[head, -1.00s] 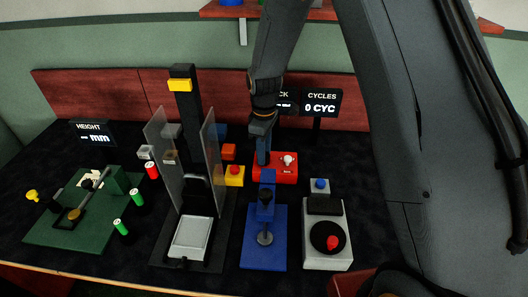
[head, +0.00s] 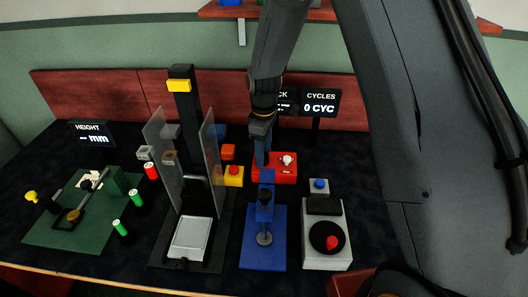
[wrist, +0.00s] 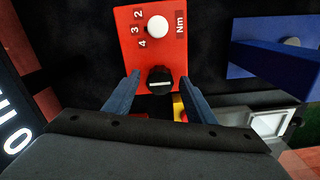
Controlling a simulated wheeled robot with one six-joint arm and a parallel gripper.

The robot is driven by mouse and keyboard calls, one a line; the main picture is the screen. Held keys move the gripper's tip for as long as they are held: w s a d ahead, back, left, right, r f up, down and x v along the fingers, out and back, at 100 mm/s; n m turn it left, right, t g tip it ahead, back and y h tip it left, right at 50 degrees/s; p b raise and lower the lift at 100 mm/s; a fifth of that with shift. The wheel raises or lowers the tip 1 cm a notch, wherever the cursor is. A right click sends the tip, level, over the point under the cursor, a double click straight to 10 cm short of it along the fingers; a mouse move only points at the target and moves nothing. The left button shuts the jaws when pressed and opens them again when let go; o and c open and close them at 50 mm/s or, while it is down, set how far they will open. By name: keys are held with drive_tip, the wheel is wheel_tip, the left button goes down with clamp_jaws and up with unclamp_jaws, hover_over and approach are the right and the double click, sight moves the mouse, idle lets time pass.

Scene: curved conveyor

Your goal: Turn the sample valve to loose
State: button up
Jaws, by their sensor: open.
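A red box (head: 277,176) stands behind the blue press in the head view. In the wrist view the red box (wrist: 137,47) shows a white knob (wrist: 157,27) with marks 2, 3, 4 and an "Nm" label. Near its lower edge is a round black knob (wrist: 160,77) with a pale line across it; no valve name is readable. My gripper (head: 262,162) points down at the left of the red box. In the wrist view my gripper (wrist: 161,78) is open, one finger on each side of the black knob. Contact cannot be told. The head view hides this knob.
The blue press (head: 264,236) stands in front of the red box. A grey unit with a black turntable (head: 318,234) is to its right. A clear-shielded press (head: 175,135) and a yellow box with a red button (head: 234,177) are to the left. Displays (head: 320,103) stand behind.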

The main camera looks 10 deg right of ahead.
drive_tip(key=shift+r+b, duration=0.85)
drive_tip(key=shift+r, duration=3.05)
drive_tip(key=s+d+r+m, duration=0.1)
drive_tip(key=s+d+m, duration=0.5)
drive_tip(key=s, duration=0.5)
drive_tip(key=s+d+r+m, duration=0.1)
drive_tip(key=s+d+m, duration=0.4)
drive_tip(key=s, duration=0.5)
drive_tip(key=shift+s+d+r+m+t, duration=0.35)
drive_tip(key=shift+m+t, duration=0.05)
drive_tip(key=shift+m, duration=0.5)
